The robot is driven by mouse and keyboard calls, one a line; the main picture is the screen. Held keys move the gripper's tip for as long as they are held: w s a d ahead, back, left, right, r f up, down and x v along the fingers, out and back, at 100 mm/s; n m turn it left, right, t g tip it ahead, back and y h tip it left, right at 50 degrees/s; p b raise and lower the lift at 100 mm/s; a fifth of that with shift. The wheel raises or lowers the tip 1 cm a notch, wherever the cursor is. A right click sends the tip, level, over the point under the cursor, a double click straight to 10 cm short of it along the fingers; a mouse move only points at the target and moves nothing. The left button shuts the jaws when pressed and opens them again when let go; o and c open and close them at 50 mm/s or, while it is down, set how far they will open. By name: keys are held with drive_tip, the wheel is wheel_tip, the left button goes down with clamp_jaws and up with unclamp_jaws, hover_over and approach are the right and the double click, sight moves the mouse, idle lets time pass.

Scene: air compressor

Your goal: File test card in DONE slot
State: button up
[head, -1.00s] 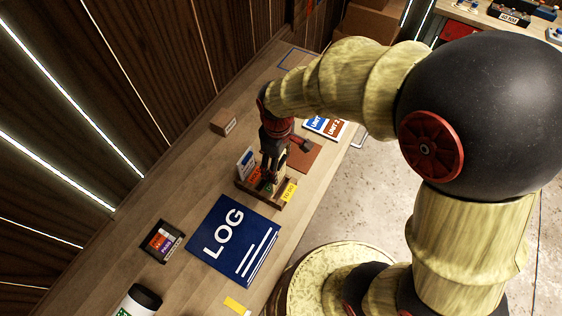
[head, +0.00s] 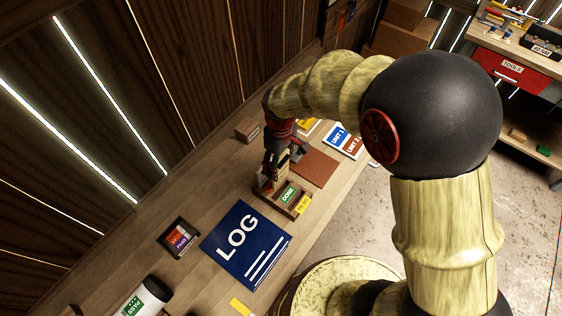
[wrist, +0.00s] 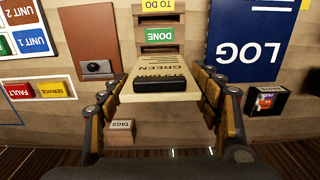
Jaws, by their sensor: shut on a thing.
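My gripper (wrist: 162,88) is shut on a cream card with the words GREEN CARD (wrist: 163,70), seen upside down in the wrist view. A black block-like part (wrist: 160,85) shows at the card's near edge. In the head view my gripper (head: 271,178) is at the far-left end of a wooden rack, partly hiding it. The rack shows a green DONE label (head: 289,194) and a yellow TO DO label (head: 303,204). In the wrist view the DONE label (wrist: 159,36) is just beyond the card, with TO DO (wrist: 157,5) behind it. The card covers the rack's nearer part.
A blue LOG book (head: 246,243) lies beside the rack. A small dark tray (head: 178,238), a TAGS box (wrist: 122,131), a brown mat (head: 314,168) and the UNIT cards (head: 346,139) lie around. Bare bench (head: 215,200) shows left of the rack.

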sight(281, 172)
drive_tip(key=shift+f+b, duration=1.6)
drive_tip(key=shift+f, duration=1.5)
drive_tip(key=shift+f, duration=0.35)
drive_tip(key=shift+f+b, duration=1.4)
drive_tip(key=shift+f, duration=0.75)
drive_tip(key=o, duration=1.3)
drive_tip(key=shift+c, duration=0.2)
drive_tip(key=shift+o, duration=0.4)
